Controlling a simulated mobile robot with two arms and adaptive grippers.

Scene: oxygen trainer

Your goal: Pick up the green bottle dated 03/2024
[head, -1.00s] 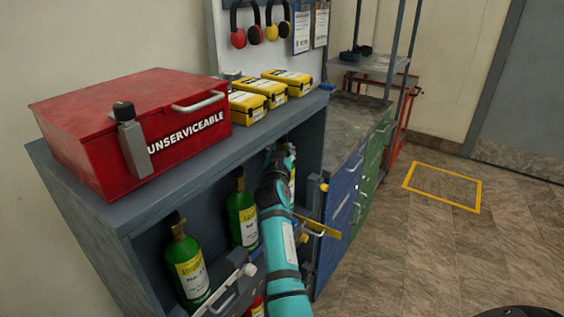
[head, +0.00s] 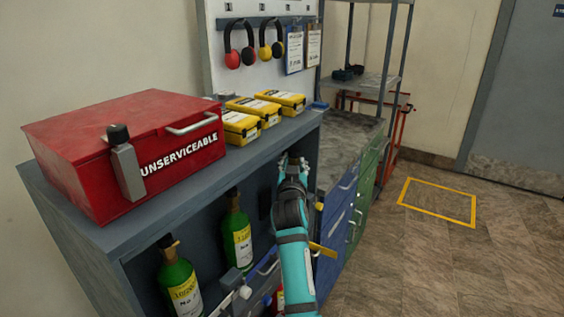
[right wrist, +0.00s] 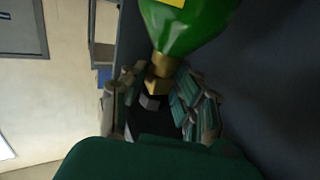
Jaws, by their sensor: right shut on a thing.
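My right gripper (head: 292,165) is at the right front edge of the grey cabinet, about level with its top. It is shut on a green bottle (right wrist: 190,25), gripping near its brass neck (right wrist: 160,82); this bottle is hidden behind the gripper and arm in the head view. Only a corner of its yellow label shows, and no date is readable. Two other green bottles with yellow-and-white labels stand in the open cabinet: a front one (head: 178,278) and one behind it (head: 236,232). Their dates are too small to read. My left gripper is not in view.
A red UNSERVICEABLE box (head: 125,150) and several yellow cases (head: 278,98) stand on the cabinet top (head: 215,172). Blue drawers (head: 336,225) and green drawers (head: 368,185) adjoin at the right. Open floor with a yellow-outlined square (head: 437,187) lies beyond.

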